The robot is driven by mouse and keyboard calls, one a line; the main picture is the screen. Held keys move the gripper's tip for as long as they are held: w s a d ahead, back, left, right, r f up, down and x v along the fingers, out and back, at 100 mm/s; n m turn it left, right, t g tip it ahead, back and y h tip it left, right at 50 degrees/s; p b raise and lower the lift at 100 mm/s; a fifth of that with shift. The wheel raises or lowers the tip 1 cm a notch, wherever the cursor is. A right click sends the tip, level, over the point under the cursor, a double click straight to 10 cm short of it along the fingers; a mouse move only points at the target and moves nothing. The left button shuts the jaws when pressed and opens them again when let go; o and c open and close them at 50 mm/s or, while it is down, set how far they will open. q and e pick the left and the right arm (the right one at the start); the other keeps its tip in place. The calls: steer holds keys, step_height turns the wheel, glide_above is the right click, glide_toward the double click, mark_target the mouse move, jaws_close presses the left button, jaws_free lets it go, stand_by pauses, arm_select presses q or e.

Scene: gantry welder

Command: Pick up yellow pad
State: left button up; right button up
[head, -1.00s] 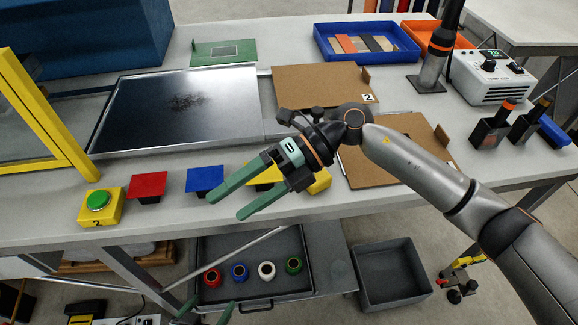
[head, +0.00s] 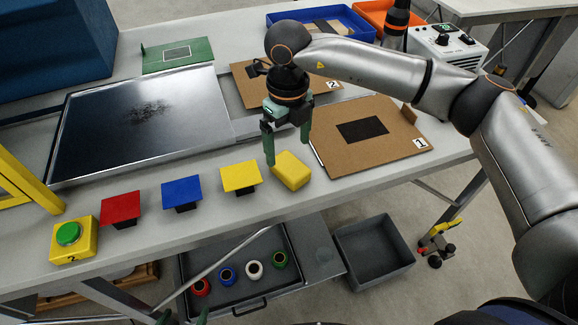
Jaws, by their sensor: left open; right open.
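The yellow pad (head: 240,177) is a flat square plate on a small dark base. It sits on the grey table near the front edge, right of the blue pad (head: 182,193) and red pad (head: 121,209). A yellow block (head: 292,171) stands just to its right. My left gripper (head: 183,315) shows only green fingertips at the bottom edge, apart and empty.
A yellow box with a green button (head: 69,234) is at the table's front left. A dark metal plate (head: 100,125) lies behind the pads. A brown board marked 1 (head: 390,150) lies right of the block. Below are a drawer with coloured rings and a grey bin (head: 372,285).

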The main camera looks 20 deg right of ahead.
mark_target(286, 162)
steer(key=shift+w+a+f+p, duration=0.1)
steer(key=shift+f+p, duration=0.25)
steer(key=shift+f, duration=1.25)
steer(key=shift+w+f+p, duration=0.1)
steer(key=shift+f+p, duration=0.2)
steer(key=shift+f, duration=1.25)
steer(key=shift+c, duration=0.2)
steer(key=c, duration=1.3)
steer(key=shift+r, duration=0.1)
